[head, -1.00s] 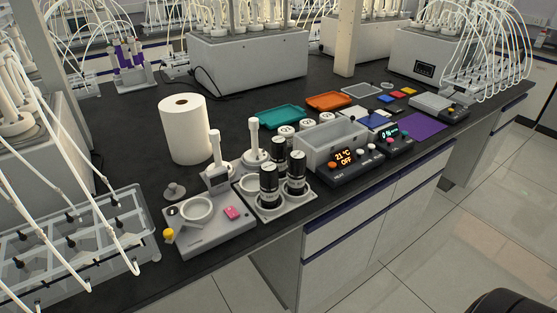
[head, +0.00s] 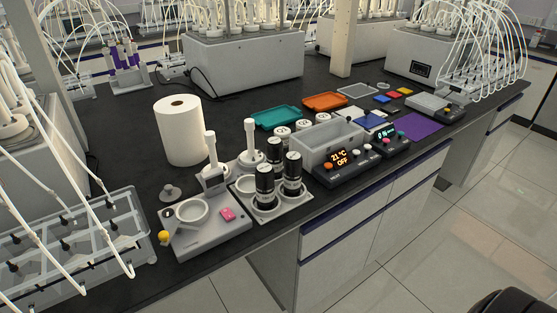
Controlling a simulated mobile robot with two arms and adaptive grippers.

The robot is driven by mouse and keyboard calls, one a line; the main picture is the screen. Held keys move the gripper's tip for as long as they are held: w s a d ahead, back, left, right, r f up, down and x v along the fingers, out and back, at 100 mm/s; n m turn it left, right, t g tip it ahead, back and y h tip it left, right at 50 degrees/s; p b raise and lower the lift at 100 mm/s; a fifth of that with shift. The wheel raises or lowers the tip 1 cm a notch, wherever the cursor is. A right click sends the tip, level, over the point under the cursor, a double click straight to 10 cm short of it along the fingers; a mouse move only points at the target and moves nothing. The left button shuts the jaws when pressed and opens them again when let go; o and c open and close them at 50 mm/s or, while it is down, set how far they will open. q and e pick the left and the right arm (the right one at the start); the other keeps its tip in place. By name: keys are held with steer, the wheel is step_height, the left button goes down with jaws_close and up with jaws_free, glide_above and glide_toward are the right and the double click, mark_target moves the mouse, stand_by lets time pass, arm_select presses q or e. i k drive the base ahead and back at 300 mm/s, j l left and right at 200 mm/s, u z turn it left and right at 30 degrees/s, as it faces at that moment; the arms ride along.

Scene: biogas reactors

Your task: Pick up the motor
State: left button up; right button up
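Two white upright pieces, each a slim cylinder on a wider base, stand near the bench's front left. One piece (head: 212,168) is on the back of a grey device (head: 208,238); the other (head: 250,142) stands just behind and to the right. I cannot tell for sure which is the motor. The grey device has a round ring, a pink block and a yellow knob. Neither gripper shows in the head view.
Black-capped bottles (head: 265,182) stand in a grey holder right of the device. A paper roll (head: 180,130) is behind it, a clear tank with tubes (head: 75,243) at left. A heater box (head: 327,143) is further right. Dark bench is free behind the roll.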

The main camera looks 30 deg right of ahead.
mark_target(274, 145)
steer(key=i+l+z, duration=0.15)
steer(key=l+z, duration=0.15)
steer(key=i+l+z, duration=0.15)
steer(key=l+z, duration=0.2)
steer(key=l, duration=0.15)
steer(key=i+l+z, duration=0.3)
steer(key=k+l, duration=0.05)
steer(key=k, duration=0.05)
